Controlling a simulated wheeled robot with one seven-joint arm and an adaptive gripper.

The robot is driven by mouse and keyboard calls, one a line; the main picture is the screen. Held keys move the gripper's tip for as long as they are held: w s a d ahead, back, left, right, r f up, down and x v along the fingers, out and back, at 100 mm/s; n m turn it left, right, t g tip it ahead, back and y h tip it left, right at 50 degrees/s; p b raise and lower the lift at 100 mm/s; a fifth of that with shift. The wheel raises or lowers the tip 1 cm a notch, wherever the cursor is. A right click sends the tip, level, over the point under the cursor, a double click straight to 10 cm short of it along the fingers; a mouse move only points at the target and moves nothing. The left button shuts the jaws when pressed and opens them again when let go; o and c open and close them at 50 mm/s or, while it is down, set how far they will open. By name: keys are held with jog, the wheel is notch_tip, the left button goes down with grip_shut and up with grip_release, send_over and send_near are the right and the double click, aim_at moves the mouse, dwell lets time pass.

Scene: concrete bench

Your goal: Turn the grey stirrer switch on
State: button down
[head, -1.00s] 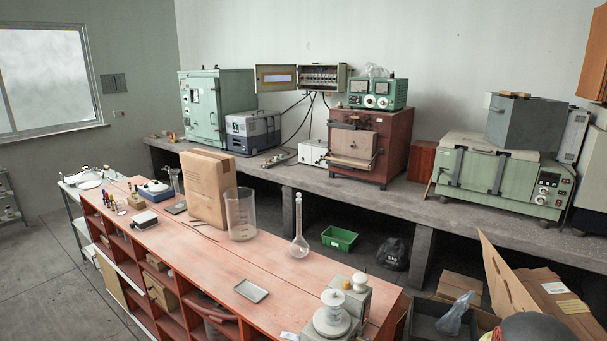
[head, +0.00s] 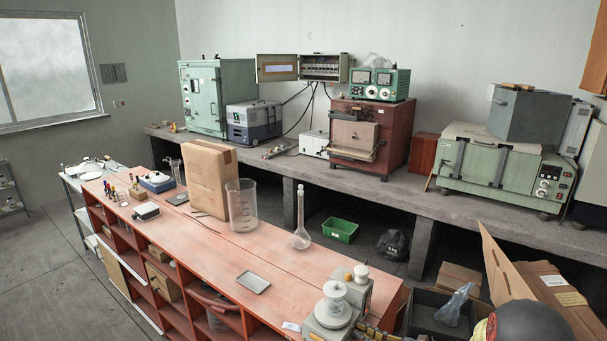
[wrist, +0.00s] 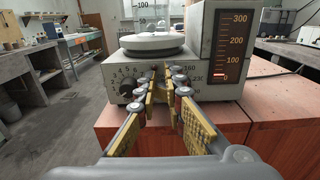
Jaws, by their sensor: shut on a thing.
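The grey stirrer (wrist: 212,45) fills the upper middle of the wrist view, with a round white plate on top, a numbered dial at its front left and a tall scale at right. In the head view the stirrer (head: 357,293) stands at the near right end of the red bench. My gripper (wrist: 162,78) reaches its front panel, its yellow-padded fingers closing together at the tips on the small switch there. The fingertips hide the switch, so its position cannot be told. Part of my gripper (head: 372,333) shows at the bottom edge of the head view.
Open cardboard boxes (head: 552,290) stand on the floor to the right.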

jog(key=shift+w+d+r+p, duration=0.1)
jog(key=shift+d+r+p, duration=0.15)
jog(key=shift+r+p, duration=0.1)
jog(key=shift+p+v, duration=0.35)
jog(key=shift+v, duration=2.6)
